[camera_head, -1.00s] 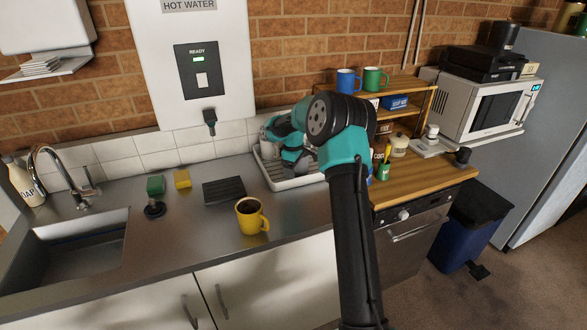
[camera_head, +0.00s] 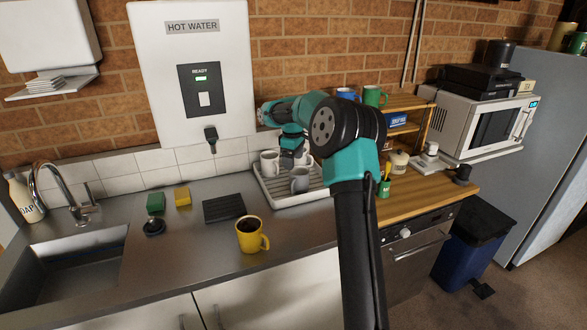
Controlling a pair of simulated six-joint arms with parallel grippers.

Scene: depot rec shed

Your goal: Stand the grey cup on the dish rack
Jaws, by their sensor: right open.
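The grey cup (camera_head: 300,181) stands upright on the white dish rack (camera_head: 300,203), near its front edge. My right gripper (camera_head: 290,160) is open and empty, just above and behind the grey cup, apart from it as far as I can see. The fingertips are small and partly hidden in this view. A white cup (camera_head: 269,162) stands on the rack to the left of the gripper, and another pale cup shows partly behind it. My right arm hides part of the rack's right side. My left gripper is not in view.
A yellow mug (camera_head: 250,235) with dark contents stands on the counter in front of a black drip tray (camera_head: 223,208). The sink (camera_head: 75,265) is at left. A wooden shelf (camera_head: 405,105) with mugs is at right. The wall-mounted water heater (camera_head: 150,80) hangs behind.

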